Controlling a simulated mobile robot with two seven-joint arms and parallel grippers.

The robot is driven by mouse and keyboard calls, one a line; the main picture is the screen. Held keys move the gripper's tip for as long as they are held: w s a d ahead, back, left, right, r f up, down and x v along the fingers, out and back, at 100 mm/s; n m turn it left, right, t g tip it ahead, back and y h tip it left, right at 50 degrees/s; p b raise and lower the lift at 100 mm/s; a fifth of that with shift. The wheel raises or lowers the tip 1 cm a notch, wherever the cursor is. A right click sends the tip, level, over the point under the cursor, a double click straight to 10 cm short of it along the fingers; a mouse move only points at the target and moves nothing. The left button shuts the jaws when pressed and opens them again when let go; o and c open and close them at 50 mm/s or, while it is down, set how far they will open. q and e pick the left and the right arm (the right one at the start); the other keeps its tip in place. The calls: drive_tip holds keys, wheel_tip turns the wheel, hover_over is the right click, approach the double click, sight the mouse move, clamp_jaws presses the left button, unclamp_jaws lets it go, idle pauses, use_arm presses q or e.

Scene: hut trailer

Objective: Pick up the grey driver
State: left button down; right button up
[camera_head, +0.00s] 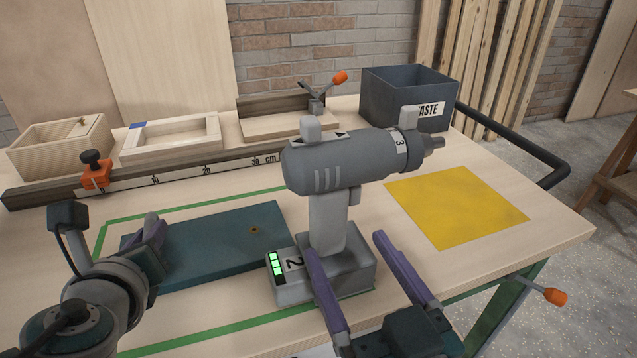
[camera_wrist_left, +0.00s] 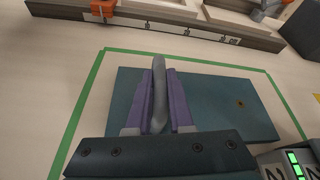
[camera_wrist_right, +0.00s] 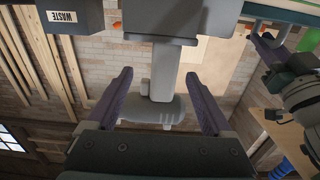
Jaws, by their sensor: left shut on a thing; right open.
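The grey driver (camera_head: 330,165) stands upright on its wide battery base (camera_head: 320,275) on the workbench, its nose pointing right. My right gripper (camera_head: 348,240) is open in front of it, fingers pointing towards the handle. In the right wrist view the driver's handle (camera_wrist_right: 165,70) shows between the two spread fingers; I cannot tell whether they touch it. My left gripper (camera_head: 150,232) is shut on a grey curved handle (camera_wrist_left: 159,90) at the left end of the teal board (camera_head: 215,245). The board lies on the bench left of the driver.
A green outline (camera_head: 190,208) surrounds the board area. A yellow mat (camera_head: 455,207) lies right of the driver, clear. A dark waste bin (camera_head: 390,95) stands behind. A ruled fence with an orange clamp (camera_head: 96,172), a wooden frame (camera_head: 170,140) and a box (camera_head: 60,145) line the back.

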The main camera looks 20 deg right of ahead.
sight(333, 237)
drive_tip(key=shift+w+a+f, duration=0.1)
drive_tip(key=shift+w, duration=0.9)
drive_tip(key=shift+w+a+f, duration=0.1)
drive_tip(key=shift+w+a, duration=0.05)
drive_tip(key=shift+w, duration=0.9)
drive_tip(key=shift+w+a+f, duration=0.1)
drive_tip(key=shift+w, duration=0.9)
drive_tip(key=shift+c, duration=0.2)
clamp_jaws()
drive_tip(key=shift+r, duration=0.15)
